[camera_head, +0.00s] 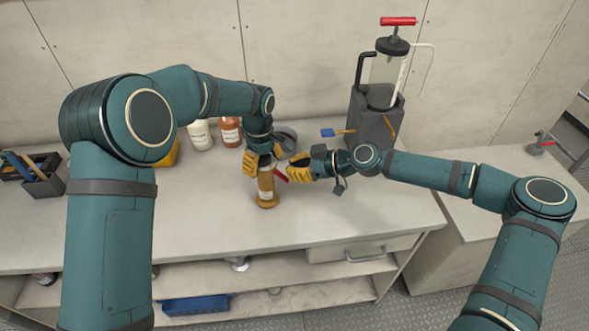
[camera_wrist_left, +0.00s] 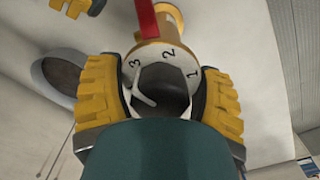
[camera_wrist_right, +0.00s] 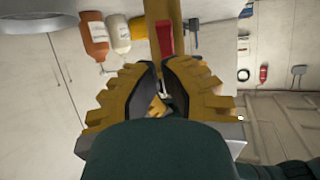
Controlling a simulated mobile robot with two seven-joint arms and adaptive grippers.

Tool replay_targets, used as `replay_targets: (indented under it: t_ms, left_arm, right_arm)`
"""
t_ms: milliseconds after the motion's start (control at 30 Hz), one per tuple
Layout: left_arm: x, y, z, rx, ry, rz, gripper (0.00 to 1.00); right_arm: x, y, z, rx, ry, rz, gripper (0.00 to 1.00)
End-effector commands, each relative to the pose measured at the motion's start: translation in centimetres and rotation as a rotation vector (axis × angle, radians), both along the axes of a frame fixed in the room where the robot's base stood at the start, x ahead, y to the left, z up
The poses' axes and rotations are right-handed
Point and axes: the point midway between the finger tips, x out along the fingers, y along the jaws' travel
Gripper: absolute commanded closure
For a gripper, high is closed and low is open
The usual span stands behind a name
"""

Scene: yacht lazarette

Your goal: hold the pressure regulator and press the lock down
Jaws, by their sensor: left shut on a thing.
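The pressure regulator (camera_head: 266,184) is a brass-coloured cylinder with a pale label and a wider foot, roughly upright over the counter. I cannot tell if its foot touches the counter. My left gripper (camera_head: 263,160) is shut on its top, around the dark knob (camera_wrist_left: 163,88) above a white ring numbered 1, 2, 3. The lock, a red lever (camera_wrist_left: 148,18), sticks out from its side and also shows in the head view (camera_head: 281,175). My right gripper (camera_wrist_right: 160,64) has its fingertips nearly together, close to the red lever (camera_wrist_right: 165,38). Contact with the lever cannot be made out.
A pump with a red handle (camera_head: 398,21) stands in a grey holder at the back right. White (camera_head: 200,135) and orange (camera_head: 230,132) bottles stand behind my left arm. A dark tool caddy (camera_head: 45,182) is at the left. The counter's front is clear.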

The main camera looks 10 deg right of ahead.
Motion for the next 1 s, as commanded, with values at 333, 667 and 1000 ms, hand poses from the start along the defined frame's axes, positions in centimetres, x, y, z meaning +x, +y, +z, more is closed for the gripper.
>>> replay_targets:
  t_ms: [333, 667, 1000]
  left_arm:
    - [0.0, 0.0, 0.1, -0.001, -0.001, 0.0, 0.74]
    - [0.0, 0.0, 0.0, -0.001, -0.001, 0.0, 0.74]
    - [0.0, 0.0, 0.0, -0.001, -0.001, 0.0, 0.74]
  right_arm:
    - [-0.1, -0.5, 0.6, -0.001, -0.002, -0.001, 1.0]
    - [-2.1, -5.3, 3.2, 0.001, 0.002, -0.005, 1.0]
    - [-4.3, -10.6, 3.8, 0.0, 0.0, -0.002, 1.0]
